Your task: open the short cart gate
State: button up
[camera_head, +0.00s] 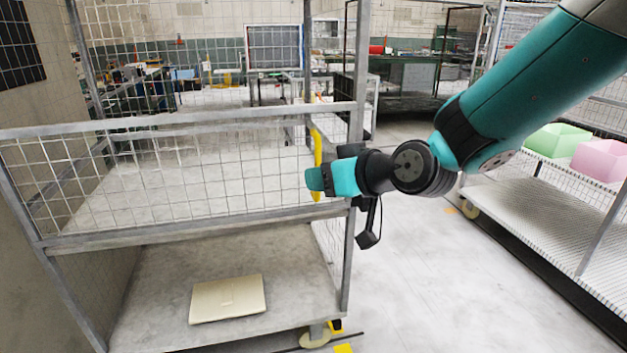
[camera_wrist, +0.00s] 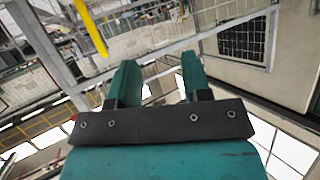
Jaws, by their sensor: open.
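The short cart gate (camera_head: 180,123) is a grey-framed wire mesh panel across the front of the cart, upright and spanning between its side posts. A yellow bar (camera_head: 317,150) stands upright near the gate's right end, partly hidden by my gripper; it also shows in the wrist view at upper left (camera_wrist: 91,30). My gripper (camera_head: 315,180) is at the gate's right end, beside the right post. In the wrist view its two teal fingers (camera_wrist: 158,68) are apart with nothing held between them. A grey rail (camera_wrist: 175,48) lies beyond the fingertips; I cannot tell whether they touch it.
A beige flat piece (camera_head: 228,298) lies on the cart's lower deck (camera_head: 150,310). A rack at right holds a green bin (camera_head: 558,140) and a pink bin (camera_head: 600,160). The floor (camera_head: 420,280) between cart and rack is clear. A wall stands close at left.

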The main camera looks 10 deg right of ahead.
aim_at(320, 155)
jog(key=w+d+f+m+t+h+b, duration=0.2)
jog(key=w+d+f+t+h+b, duration=0.1)
jog(key=w+d+f+t+b, duration=0.25)
jog(key=shift+t+h, duration=0.25)
jog(key=shift+h, duration=0.05)
jog(key=w+p, duration=0.2)
jog(key=w, duration=0.4)
jog(key=w+a+p, duration=0.1)
jog(key=w+p, duration=0.2)
jog(key=w, duration=0.3)
jog(key=w+p, duration=0.3)
jog(key=w, duration=0.3)
jog(key=shift+w+a+r, duration=0.1)
jog(key=shift+w+a, duration=0.15)
jog(key=shift+w, duration=0.05)
grip_shut()
